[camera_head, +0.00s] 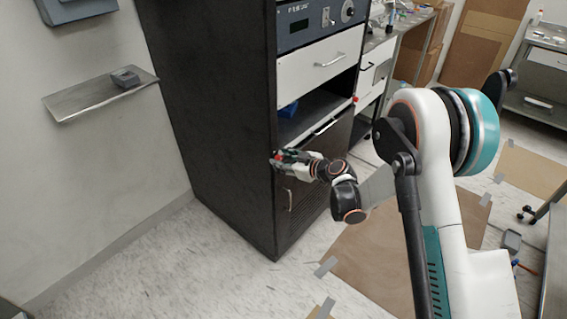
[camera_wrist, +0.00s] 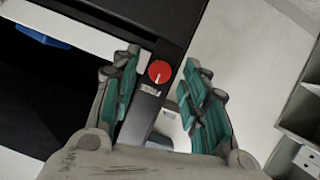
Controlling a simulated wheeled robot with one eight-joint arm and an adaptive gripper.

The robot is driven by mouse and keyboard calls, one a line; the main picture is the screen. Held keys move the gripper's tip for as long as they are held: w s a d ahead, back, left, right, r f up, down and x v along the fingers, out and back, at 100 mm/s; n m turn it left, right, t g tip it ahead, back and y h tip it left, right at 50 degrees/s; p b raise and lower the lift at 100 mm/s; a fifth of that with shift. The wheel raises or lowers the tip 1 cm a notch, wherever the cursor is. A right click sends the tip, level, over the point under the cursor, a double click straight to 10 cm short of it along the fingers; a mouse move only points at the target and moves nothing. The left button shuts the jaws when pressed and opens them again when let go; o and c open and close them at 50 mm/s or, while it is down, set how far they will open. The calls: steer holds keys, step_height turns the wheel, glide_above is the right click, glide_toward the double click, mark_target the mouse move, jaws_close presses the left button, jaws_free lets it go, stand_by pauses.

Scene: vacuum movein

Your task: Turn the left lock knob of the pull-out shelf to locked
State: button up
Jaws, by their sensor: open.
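The left lock knob (camera_wrist: 159,71) is a round red knob with a white pointer line, on a dark post of the cabinet. In the wrist view the line runs roughly up and down, tilted slightly. A small label (camera_wrist: 150,89) sits by it; its text is too small to read. My gripper (camera_wrist: 161,64) is open, with one teal-padded finger on each side of the knob in the picture and a gap to each. Whether the fingertips reach its depth, I cannot tell. In the head view my gripper (camera_head: 278,156) is at the cabinet's left front edge and mostly hides the knob.
The pull-out shelf (camera_head: 312,118) is in the open bay of the tall black cabinet (camera_head: 215,110), with a blue object (camera_head: 289,108) in the bay. Another red knob (camera_head: 355,99) is on the right post. A lower door handle (camera_head: 289,201) is below my gripper. Floor on the left is clear.

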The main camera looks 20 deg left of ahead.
steer(key=shift+a, duration=0.15)
jaws_close()
